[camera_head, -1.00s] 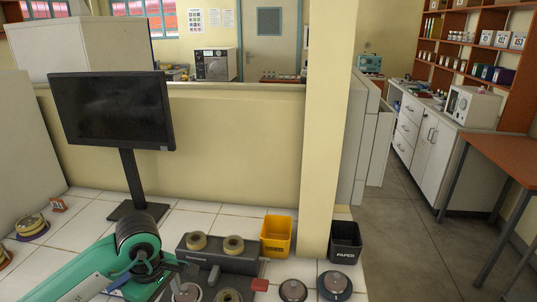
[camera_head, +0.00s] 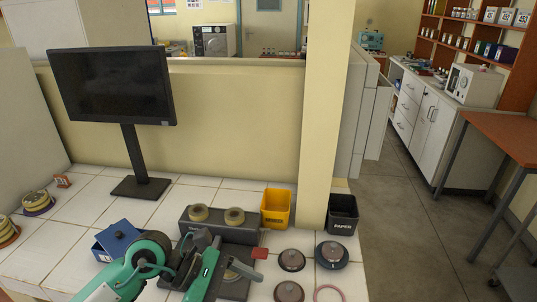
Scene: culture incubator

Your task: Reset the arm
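A green and black arm (camera_head: 140,265), which I take as my left, reaches in from the bottom left over the tiled bench. Its dark end parts (camera_head: 192,258) are above the front of the dark grey device (camera_head: 190,226). The fingertips are not clear, so I cannot tell whether this gripper is open or shut, or whether it touches anything. A green bar (camera_head: 204,276) stands beside these parts; I cannot tell which arm it belongs to. I cannot make out a right gripper. The arm partly hides the device's front.
A blue box (camera_head: 118,237) lies left of the arm. A black monitor (camera_head: 112,87) stands behind. A yellow bin (camera_head: 276,209) and black PAPER bin (camera_head: 342,213) stand near the pillar (camera_head: 325,130). Round lidded items (camera_head: 291,260) crowd the bench's front right.

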